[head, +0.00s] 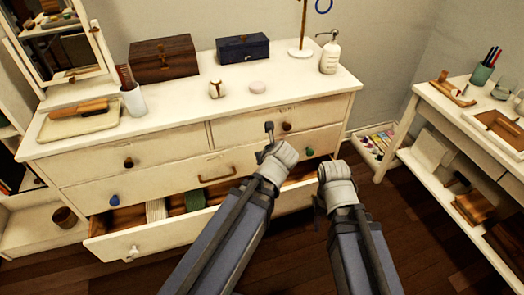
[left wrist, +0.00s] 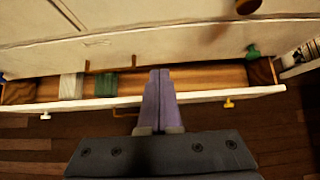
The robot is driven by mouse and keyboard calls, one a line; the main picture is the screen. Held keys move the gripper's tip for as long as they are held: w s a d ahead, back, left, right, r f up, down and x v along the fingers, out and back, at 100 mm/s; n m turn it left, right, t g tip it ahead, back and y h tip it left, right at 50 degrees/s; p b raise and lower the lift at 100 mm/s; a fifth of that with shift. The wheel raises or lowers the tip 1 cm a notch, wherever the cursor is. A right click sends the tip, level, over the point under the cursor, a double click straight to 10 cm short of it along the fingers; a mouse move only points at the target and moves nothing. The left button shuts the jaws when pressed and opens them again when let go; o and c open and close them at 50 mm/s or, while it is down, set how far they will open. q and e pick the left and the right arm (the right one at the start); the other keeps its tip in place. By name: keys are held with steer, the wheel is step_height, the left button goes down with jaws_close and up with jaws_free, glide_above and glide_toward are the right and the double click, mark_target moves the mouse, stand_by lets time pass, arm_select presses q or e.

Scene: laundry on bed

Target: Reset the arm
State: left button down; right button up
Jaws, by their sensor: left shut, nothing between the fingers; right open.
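My left gripper (left wrist: 160,75) is shut with nothing between its fingers. In the left wrist view its fingers point at the open bottom drawer (left wrist: 210,97) of the dresser. In the head view my left arm reaches up from the bottom toward the dresser front (head: 160,150). My right gripper (head: 319,203) is open and holds nothing that I can see. It is right of the left arm, in front of the dresser's right end, and mostly hidden by its own wrist.
The pulled-out bottom drawer (head: 150,240) holds a white folded cloth (head: 156,210) and a green one (head: 195,201). A wooden box (head: 163,58), a dark blue box (head: 243,48) and a white bottle (head: 330,55) stand on the dresser. A white side table (head: 425,95) stands at right.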

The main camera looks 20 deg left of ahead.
arm_select(q)
steer(key=s+d+r+n+g+h+p, duration=0.1)
steer(key=s+d+r+n+p, duration=0.3)
steer(key=n, duration=0.4)
steer(key=s+d+r+n+g+h+p, duration=0.1)
steer(key=s+d+r+n+g+p, duration=0.2)
steer(key=s+n+p, duration=0.3)
steer(key=s+d+r+n+g+h+p, duration=0.1)
steer(key=s+d+r+n+g+p, duration=0.2)
steer(key=n+p, duration=0.6)
step_height(320, 180, up, 3)
steer(key=s+d+n, duration=0.1)
steer(key=s+n, duration=0.1)
steer(key=shift+s+d+f+g+h, duration=0.15)
steer(key=shift+s+d+g+h, duration=0.15)
steer(key=shift+s+h, duration=0.1)
steer(key=shift+a, duration=0.15)
